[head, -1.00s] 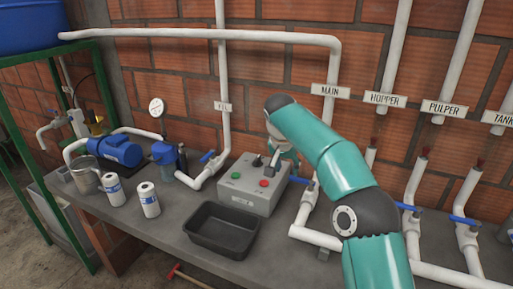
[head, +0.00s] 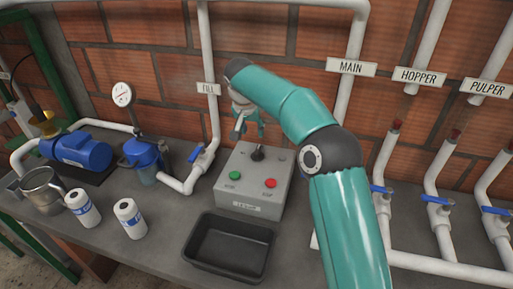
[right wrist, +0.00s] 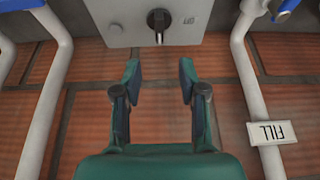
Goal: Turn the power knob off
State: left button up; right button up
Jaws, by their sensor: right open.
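The black power knob (head: 257,153) is on the top of the grey control box (head: 241,192), above a green button (head: 235,176) and a red button (head: 270,183). In the right wrist view the knob (right wrist: 158,20) shows at the top, with its pointer bar running down the picture. My right gripper (head: 249,126) is behind the box in the head view, by the wall and partly hidden by its own wrist. In the right wrist view the gripper (right wrist: 159,78) is open and empty. The knob lies beyond its fingertips, lined up with the gap, not touched. My left gripper is out of view.
A black tray (head: 228,246) lies in front of the box. The FILL pipe (head: 209,120) and its blue valve lever (head: 196,154) stand left of it. Pipes with blue levers (head: 436,200) rise at right.

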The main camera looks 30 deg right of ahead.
aim_at(257, 149)
jog(key=p+x, duration=0.2)
jog(key=x, duration=1.1)
jog(key=shift+d+f, duration=0.1)
jog(key=shift+f, duration=0.15)
grip_shut()
